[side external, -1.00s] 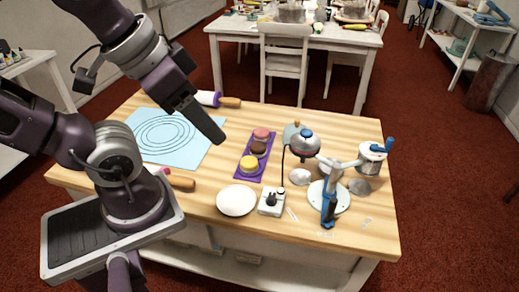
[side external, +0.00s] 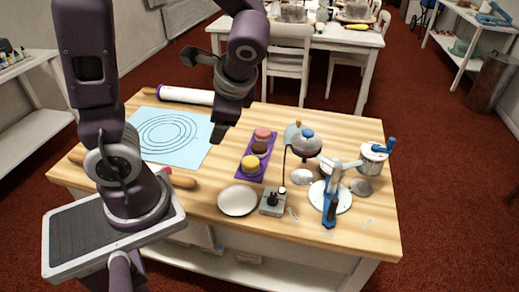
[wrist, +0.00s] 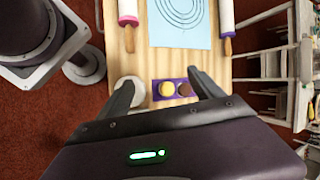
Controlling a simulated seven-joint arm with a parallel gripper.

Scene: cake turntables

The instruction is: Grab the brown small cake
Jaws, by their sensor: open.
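The brown small cake (side external: 260,148) sits in the middle of a purple tray (side external: 243,176), between a pink cake (side external: 263,133) and a yellow cake (side external: 250,163). My gripper (side external: 221,127) is above the table, left of the tray in the side view, touching no cake. In the wrist view my gripper (wrist: 163,88) is open and empty, its fingers spread wide. Between them, farther down, show the yellow cake (wrist: 167,89) and the brown cake (wrist: 185,89). The pink cake is not seen there, apparently behind the right finger.
A blue mat (side external: 190,150) lies at left, with rolling pins (side external: 188,96) beside it. A white plate (side external: 238,201), a small grey device (side external: 272,202) and a blue-handled stand (side external: 331,200) are in front and to the right of the tray.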

